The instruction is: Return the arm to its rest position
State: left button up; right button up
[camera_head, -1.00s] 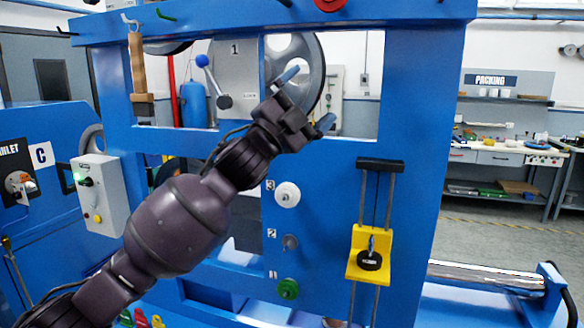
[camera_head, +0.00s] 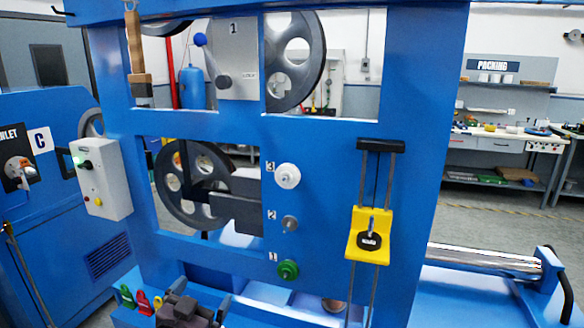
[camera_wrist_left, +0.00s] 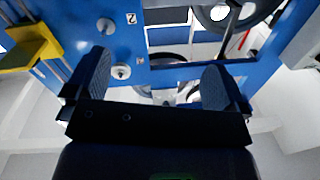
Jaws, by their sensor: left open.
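My left arm shows only as a dark part (camera_head: 185,308) at the bottom left edge of the head view, in front of the blue machine frame (camera_head: 325,135). The rest of the arm is outside that view. In the left wrist view my left gripper (camera_wrist_left: 156,82) is open, with its two fingers wide apart and nothing between them. The blue frame, a white knob and the yellow bracket (camera_wrist_left: 28,48) show beyond the fingers. My right gripper is in neither view.
The yellow bracket (camera_head: 370,236) sits on vertical rods. White (camera_head: 288,176), grey (camera_head: 290,224) and green (camera_head: 288,269) knobs stick out of the frame. A blue-balled lever (camera_head: 201,40) is above. A control box (camera_head: 101,180) is left; coloured tags (camera_head: 142,299) stand beside my arm.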

pick_arm(q)
jog(key=s+a+f+n+g+y, duration=0.2)
jog(key=s+a+f+g, duration=0.1)
jog(key=s+f, duration=0.8)
jog(key=s+a+f+n+g+y, duration=0.2)
jog(key=s+a+f, duration=0.4)
jog(key=s+f, duration=0.6)
jog(key=shift+s+f+g+b, duration=0.3)
jog(key=shift+s+g, duration=0.2)
jog(key=shift+s, duration=0.45)
